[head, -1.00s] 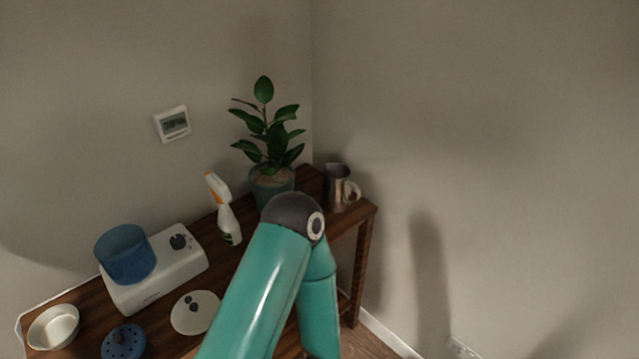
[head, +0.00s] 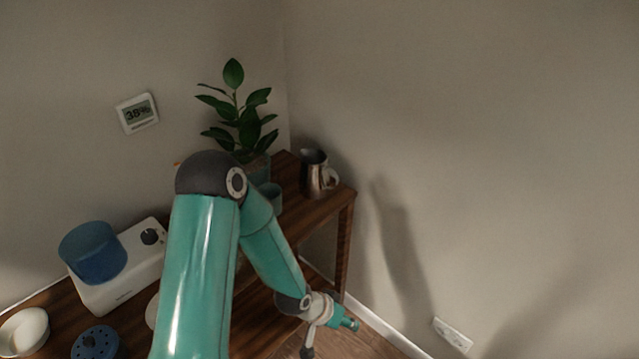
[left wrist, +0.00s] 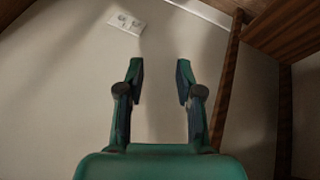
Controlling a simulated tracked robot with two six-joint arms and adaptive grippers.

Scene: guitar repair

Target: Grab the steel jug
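The steel jug (head: 314,172) stands upright at the right end of the wooden table's top, with its handle on the right side. My left gripper (head: 330,335) is lower than the tabletop, in front of the table's right end, and well apart from the jug. In the left wrist view my left gripper (left wrist: 160,75) is open with nothing between its fingers. The jug does not show in that view. My right gripper is not in view.
The table (head: 335,205) stands in the corner. A potted plant (head: 245,110) is left of the jug. A blue-topped white appliance (head: 110,265), a white bowl (head: 22,330) and a blue perforated item (head: 97,343) lie further left. A wall socket (head: 453,335) is low at right.

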